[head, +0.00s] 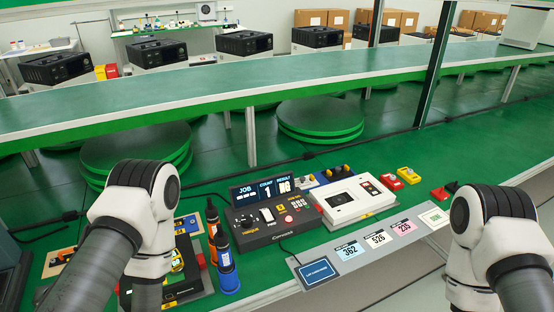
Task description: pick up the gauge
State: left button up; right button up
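I cannot tell for sure which thing is the gauge. A white box with a dark window (350,201) stands on the green bench right of centre. My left arm comes in at the left and bends down beside the dark tray. My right arm bends down at the right edge. Both grippers are outside the picture.
A black control box (270,222) with a lit display (262,189) stands mid-bench. Orange (212,215) and blue (226,262) handled tools stand left of it. Number cards (378,239) line the front edge. A long green counter (270,82) runs beyond.

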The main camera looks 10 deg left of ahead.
aim_at(178, 265)
jog(key=u, duration=1.05)
